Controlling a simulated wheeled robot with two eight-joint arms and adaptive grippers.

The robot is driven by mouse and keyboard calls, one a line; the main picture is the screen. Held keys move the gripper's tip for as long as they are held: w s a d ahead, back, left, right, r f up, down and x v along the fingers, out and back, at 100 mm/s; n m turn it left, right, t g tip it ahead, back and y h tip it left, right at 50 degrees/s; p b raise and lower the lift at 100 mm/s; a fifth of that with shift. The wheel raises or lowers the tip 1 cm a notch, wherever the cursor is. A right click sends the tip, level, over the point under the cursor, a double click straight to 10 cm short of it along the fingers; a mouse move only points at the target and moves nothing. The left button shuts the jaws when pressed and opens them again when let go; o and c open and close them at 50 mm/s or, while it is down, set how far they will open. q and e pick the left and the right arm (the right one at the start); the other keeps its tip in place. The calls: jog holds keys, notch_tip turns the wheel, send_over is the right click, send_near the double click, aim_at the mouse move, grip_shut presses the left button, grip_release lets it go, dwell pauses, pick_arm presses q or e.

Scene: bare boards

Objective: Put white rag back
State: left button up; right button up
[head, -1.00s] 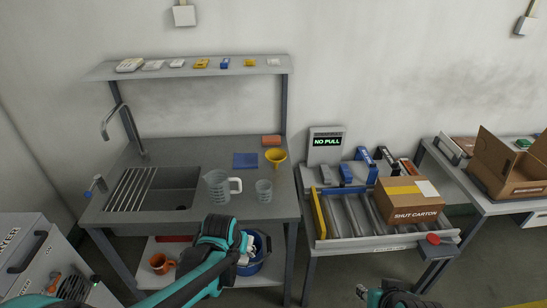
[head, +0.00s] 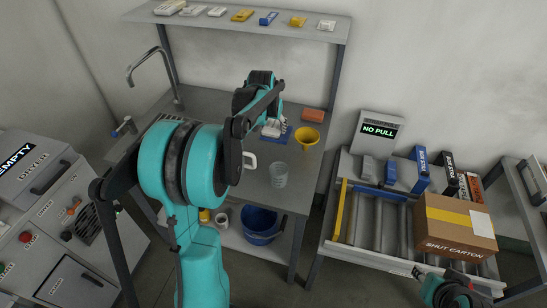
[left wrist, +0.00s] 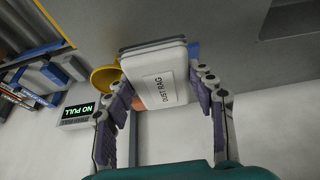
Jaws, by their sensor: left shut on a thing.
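The white rag (head: 271,129) is a folded pad, and its face reads "DUST RAG" in the left wrist view (left wrist: 157,88). My left gripper (head: 270,122) is shut on it, with a finger at each side. It holds the rag over or at the blue cloth (head: 286,134) on the sink bench; I cannot tell whether they touch. The rag and gripper hide part of the blue cloth. My right gripper (head: 455,293) is at the bottom right of the head view, its fingers unclear.
A yellow funnel (head: 307,138) and an orange block (head: 313,115) lie right of the rag. A clear beaker (head: 278,175) stands nearer the bench front. A shelf (head: 330,30) overhangs behind. A blue bucket (head: 260,224) stands below. My left arm hides much of the sink.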

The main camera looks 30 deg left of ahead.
pick_arm(q)
jog(key=b, duration=0.4)
send_over(273, 156)
jog(key=s, duration=0.1)
jog(key=f, duration=1)
jog(key=shift+s+d, duration=0.15)
jog(key=shift+d, duration=0.1)
jog(key=shift+f+b, duration=0.9)
jog(key=shift+f, duration=1.4)
jog(key=shift+f, duration=0.1)
jog(key=o, duration=1.1)
